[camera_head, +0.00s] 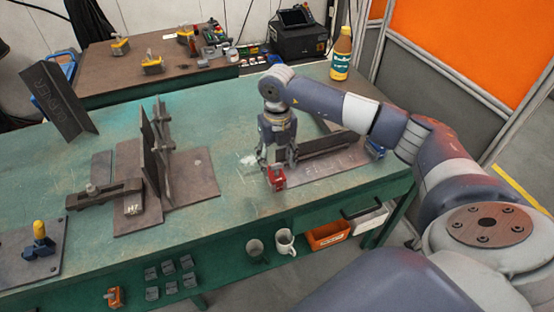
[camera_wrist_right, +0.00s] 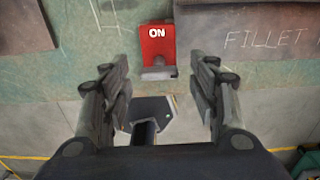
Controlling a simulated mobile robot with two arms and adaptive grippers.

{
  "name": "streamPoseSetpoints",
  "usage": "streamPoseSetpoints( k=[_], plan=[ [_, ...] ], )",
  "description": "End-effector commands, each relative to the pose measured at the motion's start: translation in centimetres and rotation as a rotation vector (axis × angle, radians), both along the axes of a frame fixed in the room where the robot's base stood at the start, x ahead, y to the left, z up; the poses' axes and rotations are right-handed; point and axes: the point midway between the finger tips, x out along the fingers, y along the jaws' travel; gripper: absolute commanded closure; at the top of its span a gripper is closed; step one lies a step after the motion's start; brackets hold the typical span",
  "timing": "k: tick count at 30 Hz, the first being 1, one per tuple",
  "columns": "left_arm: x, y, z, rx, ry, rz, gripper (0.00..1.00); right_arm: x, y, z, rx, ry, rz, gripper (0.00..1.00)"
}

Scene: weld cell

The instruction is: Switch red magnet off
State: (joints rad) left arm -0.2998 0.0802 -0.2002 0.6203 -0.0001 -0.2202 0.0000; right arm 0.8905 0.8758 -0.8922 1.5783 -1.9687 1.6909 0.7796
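The red magnet (camera_head: 276,177) sits on the green table near its front edge, below my right gripper in the head view. In the right wrist view the red magnet (camera_wrist_right: 157,46) shows a white "ON" label on its face and a grey lever or knob at its lower edge. My right gripper (camera_wrist_right: 165,100) is open, with its two fingers apart on either side of the magnet's lower part and nothing between them. In the head view my right gripper (camera_head: 272,160) points down just behind the magnet; its fingertips are partly hidden. My left gripper is not in view.
A steel plate marked "FILLET" (camera_head: 335,168) lies right of the magnet, with an upright angle piece on it. A clamped steel assembly (camera_head: 155,150) stands to the left. A glue-like bottle (camera_head: 341,55) stands at the back. Mugs (camera_head: 285,241) and an orange bin (camera_head: 327,234) sit below the table edge.

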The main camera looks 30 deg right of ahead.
Motion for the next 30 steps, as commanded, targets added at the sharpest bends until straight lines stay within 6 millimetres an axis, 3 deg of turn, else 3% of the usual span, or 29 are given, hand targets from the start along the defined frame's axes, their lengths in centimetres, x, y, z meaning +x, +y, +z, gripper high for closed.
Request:
streamPoseSetpoints(
  k=[8, 11, 21, 30],
  plan=[
    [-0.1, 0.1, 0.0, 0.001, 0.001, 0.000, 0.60, 0.0, 0.0, 0.5, 0.000, 0.001, 0.001, 0.45],
    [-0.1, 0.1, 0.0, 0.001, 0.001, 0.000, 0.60, 0.1, 0.0, 1.8, 0.000, -0.003, 0.001, 0.45],
    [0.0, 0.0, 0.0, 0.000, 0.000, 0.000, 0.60, 0.2, -0.1, 8.9, 0.000, -0.003, 0.001, 0.45],
    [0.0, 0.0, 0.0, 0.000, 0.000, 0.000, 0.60, 0.2, -0.2, 11.9, 0.000, 0.001, 0.000, 0.45]
  ],
)
